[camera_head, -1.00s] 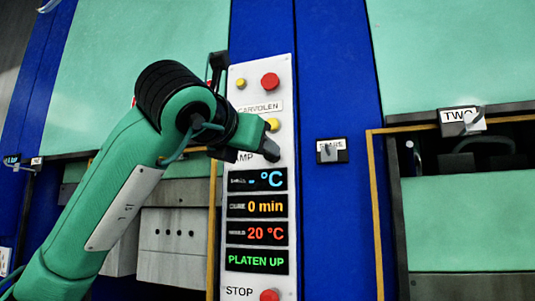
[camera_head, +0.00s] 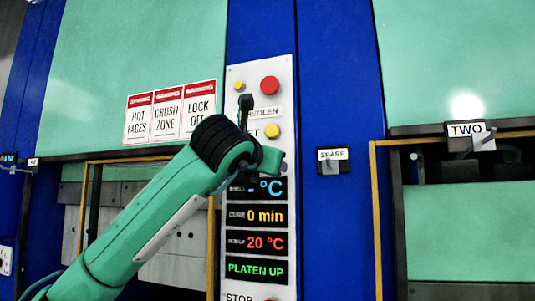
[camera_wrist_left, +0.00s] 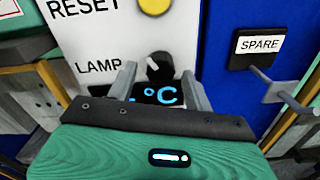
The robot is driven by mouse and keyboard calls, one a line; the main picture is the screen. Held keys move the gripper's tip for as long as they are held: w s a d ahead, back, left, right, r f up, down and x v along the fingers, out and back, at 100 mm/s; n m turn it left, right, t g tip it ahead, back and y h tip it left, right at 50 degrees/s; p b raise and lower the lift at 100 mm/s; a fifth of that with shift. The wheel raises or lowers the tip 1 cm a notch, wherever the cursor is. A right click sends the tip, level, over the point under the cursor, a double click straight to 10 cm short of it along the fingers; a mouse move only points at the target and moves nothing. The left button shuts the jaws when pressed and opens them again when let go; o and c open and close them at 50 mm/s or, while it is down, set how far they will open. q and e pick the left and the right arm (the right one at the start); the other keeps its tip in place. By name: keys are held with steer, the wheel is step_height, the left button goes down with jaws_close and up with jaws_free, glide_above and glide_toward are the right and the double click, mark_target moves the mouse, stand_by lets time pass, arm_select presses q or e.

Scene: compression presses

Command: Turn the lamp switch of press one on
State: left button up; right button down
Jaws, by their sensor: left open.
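The lamp switch (camera_wrist_left: 158,70) is a small black knob with a white mark, beside the word LAMP on the white panel of the press. In the left wrist view its white mark points up and slightly left. My left gripper (camera_wrist_left: 158,76) is open, with one finger to each side of the knob in that view. I cannot tell whether the fingers touch it. In the head view my left gripper (camera_head: 279,166) is in front of the panel (camera_head: 286,100), just above the displays, and hides the lamp switch. My right gripper is not in view.
A yellow RESET button (camera_head: 272,131) sits just above the gripper. A red button (camera_head: 270,85) is higher up. Displays (camera_head: 257,242) read 0 min, 20 °C and PLATEN UP. A SPARE switch (camera_head: 333,160) juts out to the right. Press two (camera_head: 463,230) stands at the far right.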

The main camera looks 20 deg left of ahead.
arm_select(q)
steer(key=shift+w, duration=0.4)
steer(key=shift+c, duration=0.2)
steer(key=c, duration=0.9)
steer(key=shift+c, duration=0.2)
steer(key=shift+a+r+m+b, duration=0.1)
steer(key=shift+m+b, duration=1.85)
steer(key=shift+m, duration=4.05)
